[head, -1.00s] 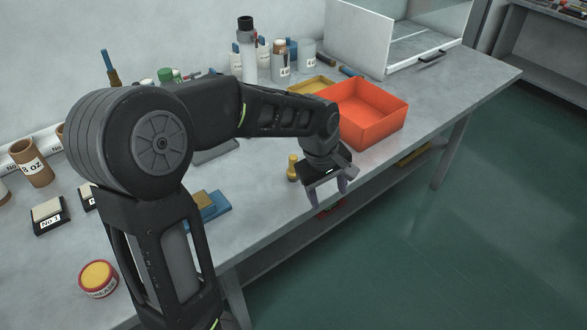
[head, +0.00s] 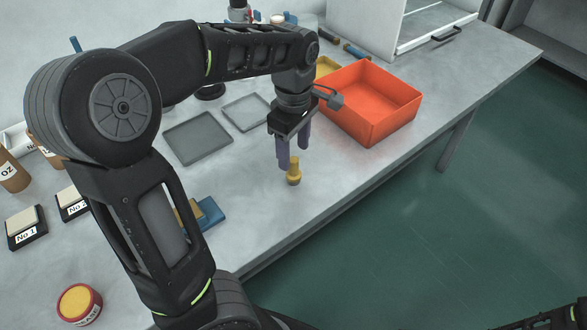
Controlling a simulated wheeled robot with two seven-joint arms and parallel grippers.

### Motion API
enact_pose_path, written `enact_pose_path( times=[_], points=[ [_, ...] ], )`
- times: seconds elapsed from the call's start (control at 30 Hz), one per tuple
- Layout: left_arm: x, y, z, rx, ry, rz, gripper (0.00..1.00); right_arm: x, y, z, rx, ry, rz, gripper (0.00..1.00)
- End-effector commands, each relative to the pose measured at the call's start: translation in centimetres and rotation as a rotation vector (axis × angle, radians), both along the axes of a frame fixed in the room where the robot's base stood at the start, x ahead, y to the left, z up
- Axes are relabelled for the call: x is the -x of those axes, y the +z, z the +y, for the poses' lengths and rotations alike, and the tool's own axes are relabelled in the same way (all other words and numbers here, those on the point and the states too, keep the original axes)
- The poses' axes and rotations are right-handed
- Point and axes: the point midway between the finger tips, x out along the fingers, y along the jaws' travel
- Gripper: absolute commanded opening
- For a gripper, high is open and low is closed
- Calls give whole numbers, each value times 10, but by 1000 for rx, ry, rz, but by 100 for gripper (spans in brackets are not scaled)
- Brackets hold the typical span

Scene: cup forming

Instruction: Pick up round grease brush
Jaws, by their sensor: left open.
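The round grease brush, a small yellow knob-shaped piece (head: 294,172), stands upright on the grey table near its front edge. My left gripper (head: 294,157) points down over it with its two purple fingers apart. The brush stands on the table, not lifted. My right gripper is not in view; only a bit of my right arm shows at the bottom right corner.
An orange open box (head: 369,105) stands right of my left gripper. Flat grey trays (head: 197,138) lie to its left. A blue block (head: 208,214) lies nearer. A red grease tub (head: 79,304) with yellow contents is at the lower left.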

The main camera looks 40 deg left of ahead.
Motion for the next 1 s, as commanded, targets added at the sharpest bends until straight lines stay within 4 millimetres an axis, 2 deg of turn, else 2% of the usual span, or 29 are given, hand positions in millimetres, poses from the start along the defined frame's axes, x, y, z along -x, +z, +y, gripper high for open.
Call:
enact_pose_path(
  times=[0.23, 0.63, 0.9, 1.0],
  points=[
    [1, -24, 0, 0, -1, 2, 57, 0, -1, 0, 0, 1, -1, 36],
    [1, -31, 0, -1, -1, 4, 57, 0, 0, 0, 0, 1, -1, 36],
    [2, -69, -1, 0, -1, 6, 57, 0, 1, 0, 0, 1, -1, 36],
    [2, -76, -1, 0, -1, 3, 57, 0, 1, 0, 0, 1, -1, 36]
  ],
)
